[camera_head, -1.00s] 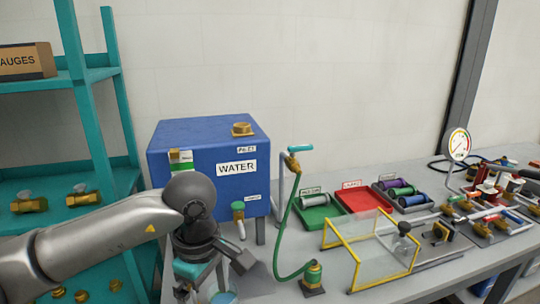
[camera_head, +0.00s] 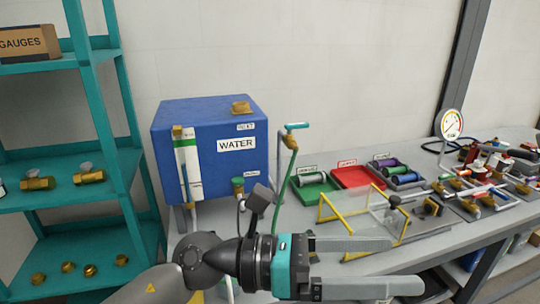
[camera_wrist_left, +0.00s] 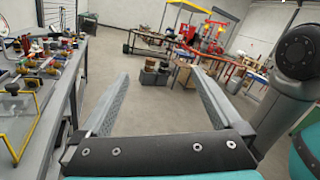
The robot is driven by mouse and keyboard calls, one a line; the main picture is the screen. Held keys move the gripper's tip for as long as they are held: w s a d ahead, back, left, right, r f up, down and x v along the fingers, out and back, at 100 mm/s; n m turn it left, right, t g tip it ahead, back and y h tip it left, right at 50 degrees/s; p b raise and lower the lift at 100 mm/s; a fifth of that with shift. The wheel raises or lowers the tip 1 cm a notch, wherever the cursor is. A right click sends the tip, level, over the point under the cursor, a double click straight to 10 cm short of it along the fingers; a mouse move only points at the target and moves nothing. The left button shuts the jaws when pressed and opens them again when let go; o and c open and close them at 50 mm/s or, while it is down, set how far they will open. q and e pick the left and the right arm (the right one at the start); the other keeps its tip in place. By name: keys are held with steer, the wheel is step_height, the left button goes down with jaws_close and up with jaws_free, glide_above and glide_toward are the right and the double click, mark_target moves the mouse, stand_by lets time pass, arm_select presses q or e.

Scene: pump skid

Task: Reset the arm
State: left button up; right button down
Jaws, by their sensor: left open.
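My left gripper (camera_head: 372,265) reaches in from the bottom of the head view, turned to the right. Its two long grey fingers are apart with nothing between them, in front of the bench's front edge. In the left wrist view the left gripper (camera_wrist_left: 160,95) is also open and empty, with bare floor beyond the fingers. My right gripper does not show in the head view.
A blue water tank (camera_head: 215,150) stands at the bench's left. A clear guard with a yellow frame (camera_head: 345,222), a green tray (camera_head: 308,196) and a red tray (camera_head: 352,176) lie on the bench (camera_head: 460,236). A teal shelf (camera_head: 122,150) stands at the left.

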arm_select(q)
steer(key=w+a+r+n+t+y, duration=0.2)
steer(key=w+a+n+t, duration=0.3)
steer(key=n+t, duration=0.65)
steer(key=w+a+r+n+t+y, duration=0.25)
steer(key=w+a+n+t, duration=0.5)
steer(key=n, duration=0.65)
steer(key=s+a+f+n+g+y, duration=0.1)
steer(key=a+f+n+g+y, duration=0.1)
steer(key=a+f+n+y, duration=0.6)
steer(key=s+a+f+n+g+y, duration=0.1)
steer(key=a+f+n+y, duration=0.45)
steer(key=f+n, duration=0.5)
steer(key=s+a+f+n+g, duration=0.3)
steer(key=s+f+n+g, duration=0.2)
steer(key=s+f+g, duration=0.95)
steer(key=s+f+t+b, duration=0.15)
steer(key=s+f, duration=0.25)
steer(key=f, duration=1)
steer(key=s+f+t+b, duration=0.1)
steer(key=s+f+b, duration=0.15)
steer(key=f, duration=1.05)
steer(key=s+a+f+g+b, duration=0.1)
steer(key=s+a+f+b, duration=0.1)
steer(key=s+f, duration=1.3)
steer(key=shift+s+f+y, duration=0.15)
steer(key=shift+f+y, duration=0.25)
steer(key=shift+f, duration=0.3)
